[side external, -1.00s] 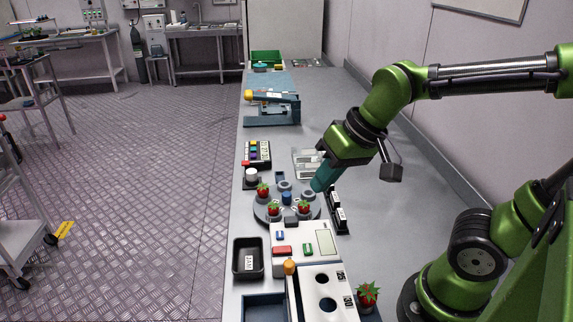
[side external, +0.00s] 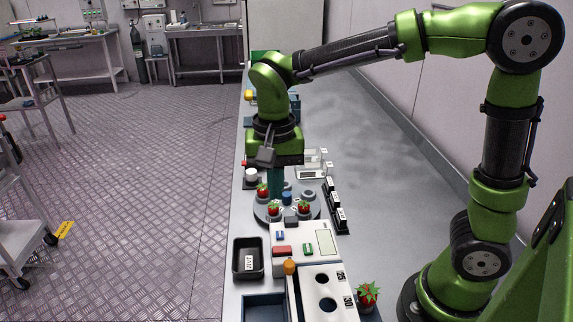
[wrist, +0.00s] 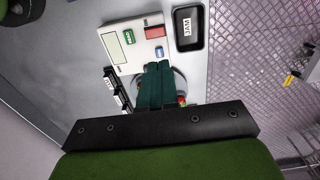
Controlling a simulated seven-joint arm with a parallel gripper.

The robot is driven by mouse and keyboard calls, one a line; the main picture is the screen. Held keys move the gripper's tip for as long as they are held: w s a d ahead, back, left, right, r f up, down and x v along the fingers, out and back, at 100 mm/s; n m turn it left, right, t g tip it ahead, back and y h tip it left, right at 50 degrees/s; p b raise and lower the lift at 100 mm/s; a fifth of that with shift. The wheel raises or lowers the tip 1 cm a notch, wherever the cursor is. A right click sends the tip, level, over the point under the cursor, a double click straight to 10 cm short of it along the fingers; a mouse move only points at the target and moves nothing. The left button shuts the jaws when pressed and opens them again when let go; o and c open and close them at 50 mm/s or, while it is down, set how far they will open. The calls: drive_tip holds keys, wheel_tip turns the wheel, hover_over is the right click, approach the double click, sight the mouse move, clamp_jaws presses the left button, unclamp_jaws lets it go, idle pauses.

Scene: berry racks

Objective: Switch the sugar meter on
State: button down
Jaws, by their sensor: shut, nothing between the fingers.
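The white panel with a pale display, which looks like the sugar meter (side external: 300,262), lies on the bench in front of the round strawberry turntable (side external: 262,217). It carries a red button (side external: 282,250), a blue button (side external: 280,235) and a green button (side external: 307,248). In the wrist view the panel (wrist: 136,35) shows its display (wrist: 114,45) beyond my fingertips. My gripper (side external: 276,192) points down over the back of the turntable, behind the panel and apart from its buttons. Its teal fingers (wrist: 158,66) are shut and empty. The fingers hide part of the turntable in the wrist view.
Several strawberries (side external: 263,190) sit on the turntable. A black labelled tray (side external: 248,273) is left of the panel. An orange knob (side external: 290,266) stands at the panel's front, by a white block with holes (side external: 340,300). Small black labelled blocks (side external: 341,222) line the right.

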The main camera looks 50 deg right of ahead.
sight(278, 249)
wheel_tip(278, 249, down, 14)
drive_tip(key=shift+f, duration=0.1)
idle(0.5)
drive_tip(key=shift+f, duration=0.1)
idle(0.4)
drive_tip(key=shift+s+d+r, duration=0.2)
drive_tip(key=shift+s+d, duration=0.3)
drive_tip(key=shift+d, duration=0.05)
wheel_tip(278, 249, up, 14)
drive_tip(key=s+d, duration=0.1)
drive_tip(key=shift+s+d, duration=0.2)
idle(0.3)
